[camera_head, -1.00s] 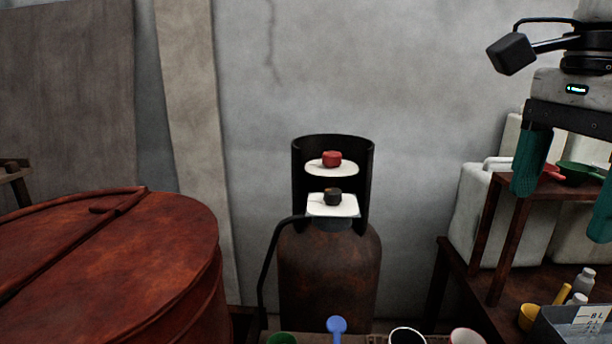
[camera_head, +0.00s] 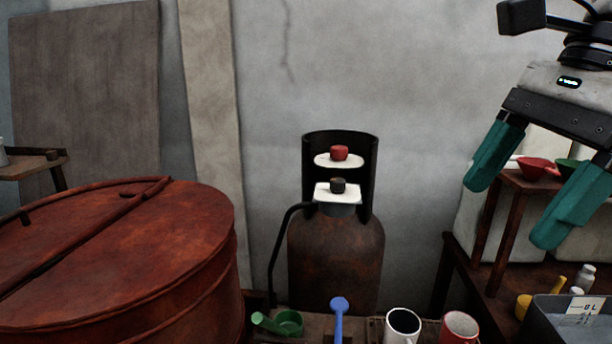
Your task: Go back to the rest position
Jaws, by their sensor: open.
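My gripper (camera_head: 516,212) hangs at the upper right of the head view. Its two teal fingers are spread apart, tilted down and to the left, with nothing between them. It is in front of the wooden shelf and the pale containers at the right. It touches nothing that I can see.
A rusty lidded vat (camera_head: 110,255) fills the lower left. A rusty gas cylinder (camera_head: 335,262) with red and black knobs stands at the centre. A green scoop (camera_head: 288,322), blue utensil (camera_head: 339,312), white mug (camera_head: 402,325) and red mug (camera_head: 459,327) line the bottom. A grey bin (camera_head: 570,322) is at lower right.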

